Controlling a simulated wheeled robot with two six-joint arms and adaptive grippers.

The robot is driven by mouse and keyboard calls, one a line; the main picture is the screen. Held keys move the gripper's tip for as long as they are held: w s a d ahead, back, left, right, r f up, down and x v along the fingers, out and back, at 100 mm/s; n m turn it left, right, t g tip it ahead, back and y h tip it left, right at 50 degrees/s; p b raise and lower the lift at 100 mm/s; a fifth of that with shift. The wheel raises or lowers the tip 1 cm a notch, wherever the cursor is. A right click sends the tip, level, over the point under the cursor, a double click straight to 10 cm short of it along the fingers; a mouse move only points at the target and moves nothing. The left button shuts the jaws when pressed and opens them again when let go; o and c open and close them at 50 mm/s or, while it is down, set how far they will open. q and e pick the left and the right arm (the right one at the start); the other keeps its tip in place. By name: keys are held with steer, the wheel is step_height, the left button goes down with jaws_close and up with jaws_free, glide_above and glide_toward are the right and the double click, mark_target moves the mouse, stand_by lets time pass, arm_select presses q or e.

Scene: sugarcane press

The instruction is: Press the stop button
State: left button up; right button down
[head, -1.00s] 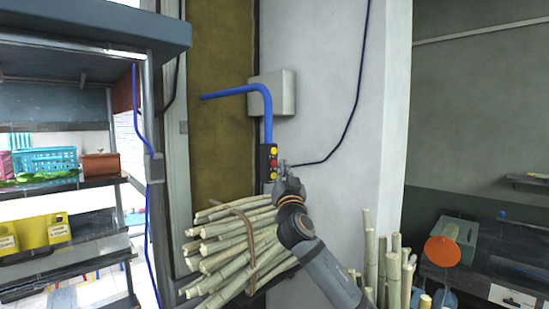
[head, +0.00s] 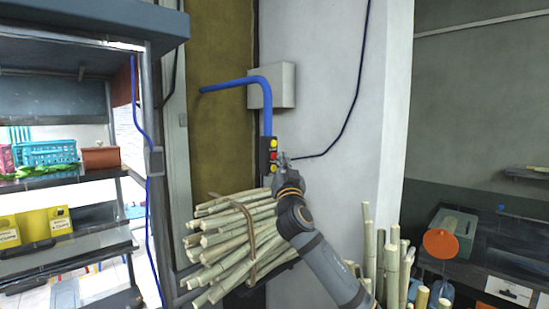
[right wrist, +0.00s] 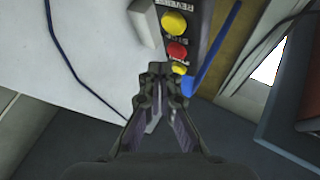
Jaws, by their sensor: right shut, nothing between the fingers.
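The control box (head: 268,158) is a dark panel on the wall below a blue pipe, with a yellow, a red and another yellow button. In the right wrist view the red button (right wrist: 177,52) sits between a large yellow button (right wrist: 174,23) labelled "REVERSE" and a smaller-looking yellow one (right wrist: 180,70). The lettering by the red button is upside down and seems to read "STOP". My right gripper (head: 284,160) is shut and empty, just right of the panel. In the wrist view its fingertips (right wrist: 160,70) lie close beside the red button; contact cannot be told. My left gripper is not in view.
A tied bundle of sugarcane (head: 235,235) lies below the panel. More canes (head: 385,260) stand at the right. A blue pipe (head: 267,105) and a grey box (head: 285,87) are above. A shelf rack (head: 75,185) stands at the left.

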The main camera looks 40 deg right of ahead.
steer(key=shift+w, duration=0.1)
stand_by(0.4)
steer(key=shift+w, duration=0.4)
steer(key=shift+w, duration=0.4)
stand_by(0.6)
steer(key=shift+s, duration=0.1)
steer(key=shift+s+b, duration=0.75)
steer(key=shift+b, duration=0.3)
